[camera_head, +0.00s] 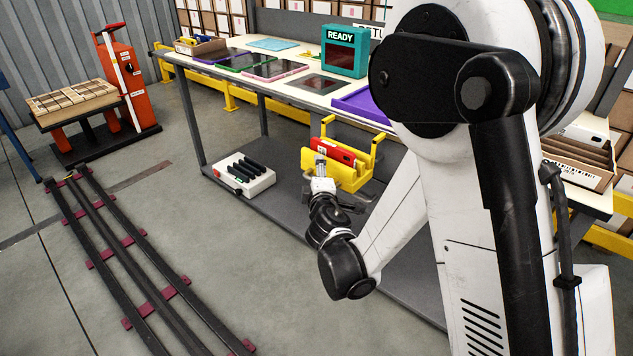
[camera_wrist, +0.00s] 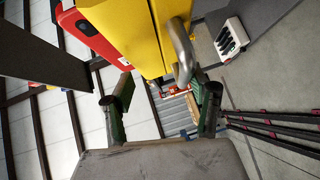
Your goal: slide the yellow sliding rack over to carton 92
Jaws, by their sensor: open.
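The yellow rack (camera_head: 349,178) stands on the grey lower shelf under the workbench, with a raised yellow handle and a red item (camera_head: 333,150) in it. In the wrist view the yellow rack (camera_wrist: 128,30) fills the upper middle, with the red item (camera_wrist: 86,32) to its left and a grey curved bar (camera_wrist: 181,52) at its right edge. My gripper (camera_head: 320,165) is at the rack's near side; in the wrist view my gripper (camera_wrist: 165,95) is open, its fingers apart below the rack. Contact is unclear. I cannot read a carton numbered 92.
A white box with black slots (camera_head: 240,176) sits left on the lower shelf (camera_head: 290,225). The bench top (camera_head: 290,92) holds trays and a teal READY box (camera_head: 345,50). Cartons (camera_head: 207,18) line the back. Dark floor rails (camera_head: 125,255) lie left; a labelled carton (camera_head: 575,168) is right.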

